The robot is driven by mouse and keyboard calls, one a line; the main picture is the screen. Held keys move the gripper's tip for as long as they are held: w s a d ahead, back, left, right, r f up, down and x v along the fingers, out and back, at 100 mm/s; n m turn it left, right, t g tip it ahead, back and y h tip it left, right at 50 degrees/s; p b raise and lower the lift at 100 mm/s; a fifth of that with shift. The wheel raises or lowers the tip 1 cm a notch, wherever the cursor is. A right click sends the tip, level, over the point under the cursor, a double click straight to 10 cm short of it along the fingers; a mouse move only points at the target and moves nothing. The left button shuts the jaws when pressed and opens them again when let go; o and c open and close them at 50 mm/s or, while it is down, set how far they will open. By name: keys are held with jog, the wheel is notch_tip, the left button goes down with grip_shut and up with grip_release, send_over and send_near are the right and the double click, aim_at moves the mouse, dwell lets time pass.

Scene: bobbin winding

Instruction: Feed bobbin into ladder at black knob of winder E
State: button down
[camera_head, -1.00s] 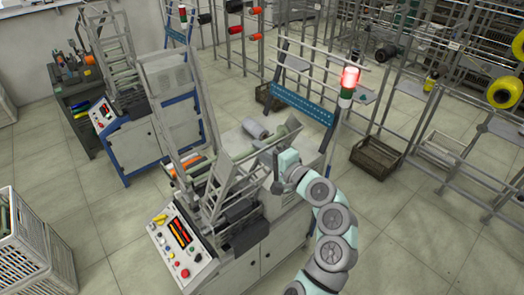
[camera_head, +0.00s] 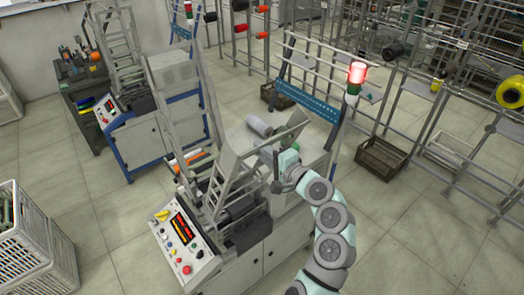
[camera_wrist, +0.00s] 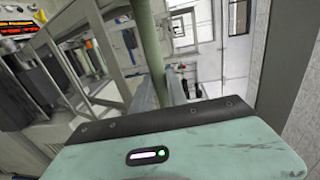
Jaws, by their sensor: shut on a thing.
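My gripper (camera_head: 270,157) is at the upper part of the near winder, beside its metal ladder (camera_head: 228,178). In the wrist view my gripper (camera_wrist: 160,88) is shut on a pale green tube-like bobbin (camera_wrist: 147,32), which stretches away from the fingers. I cannot make out the bobbin in the head view. The winder's sloping control panel (camera_head: 180,243) carries a lit red display, a yellow knob and several buttons. I cannot pick out a black knob with certainty. Black rollers (camera_head: 238,208) sit below the ladder.
A grey cylinder (camera_head: 259,126) lies on the winder top behind my gripper. A lamp post with a lit red light (camera_head: 357,74) stands at right. A second winder (camera_head: 150,125) is behind at left. A white crate (camera_head: 38,262) stands at lower left, a brown crate (camera_head: 381,158) at right.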

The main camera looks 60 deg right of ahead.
jog(key=f+b, duration=0.1)
jog(key=w+f, duration=0.1)
jog(key=f+b, duration=0.1)
jog(key=shift+w+d+f+b, duration=0.25)
jog(key=shift+d+f+b, duration=0.1)
jog(key=shift+f, duration=0.05)
dwell(0.5)
jog(key=c, duration=1.2)
grip_release()
jog(key=shift+c, duration=0.2)
jog(key=shift+o, duration=0.6)
jog(key=shift+o, duration=1)
jog(key=s+a+r+p, duration=0.2)
jog(key=s+r, duration=0.3)
jog(key=s, duration=0.3)
jog(key=shift+a+r, duration=0.15)
jog(key=shift+a, duration=0.75)
